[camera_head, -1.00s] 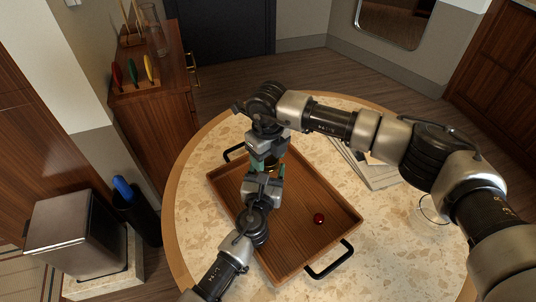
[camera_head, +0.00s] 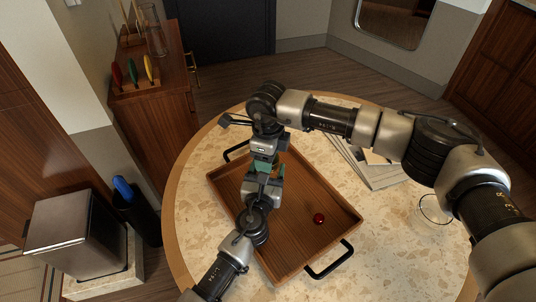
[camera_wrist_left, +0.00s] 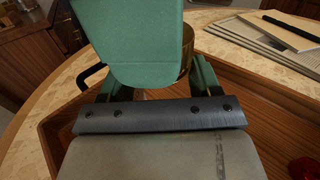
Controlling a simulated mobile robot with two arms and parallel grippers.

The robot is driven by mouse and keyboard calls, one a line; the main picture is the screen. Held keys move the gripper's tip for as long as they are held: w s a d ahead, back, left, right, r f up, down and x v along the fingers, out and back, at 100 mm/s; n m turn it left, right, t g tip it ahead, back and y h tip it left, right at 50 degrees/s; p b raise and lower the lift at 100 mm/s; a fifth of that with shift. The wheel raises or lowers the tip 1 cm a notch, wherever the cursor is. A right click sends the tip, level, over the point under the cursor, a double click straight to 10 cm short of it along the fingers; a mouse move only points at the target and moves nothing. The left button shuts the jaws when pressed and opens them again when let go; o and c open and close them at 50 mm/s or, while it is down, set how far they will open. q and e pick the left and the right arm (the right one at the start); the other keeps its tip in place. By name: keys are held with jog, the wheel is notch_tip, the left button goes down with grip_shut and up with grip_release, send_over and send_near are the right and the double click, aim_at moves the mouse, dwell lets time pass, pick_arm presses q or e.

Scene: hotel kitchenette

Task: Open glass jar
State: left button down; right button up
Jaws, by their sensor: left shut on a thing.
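The glass jar is mostly hidden between my two grippers; only a gold-brown curved part of it (camera_wrist_left: 187,48) shows in the left wrist view. My left gripper (camera_head: 264,182) comes in from below over the tray and is shut on the jar, its green fingers on either side in the left wrist view (camera_wrist_left: 157,85). My right gripper (camera_head: 266,164) points down at the jar from above. Its green finger body (camera_wrist_left: 130,45) fills the upper part of the left wrist view. I cannot tell whether it is open or shut.
A wooden tray (camera_head: 315,250) with black handles lies on the round speckled table (camera_head: 200,235). A small red ball-like thing (camera_head: 319,219) lies in the tray. Magazines (camera_head: 378,174) and a clear glass (camera_head: 434,209) are at the right. The table's left front is clear.

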jog(key=shift+r, duration=0.2)
jog(key=shift+r, duration=0.95)
jog(key=shift+r, duration=0.1)
jog(key=shift+r, duration=1.9)
pick_arm(q)
jog(key=shift+c, duration=0.7)
grip_release()
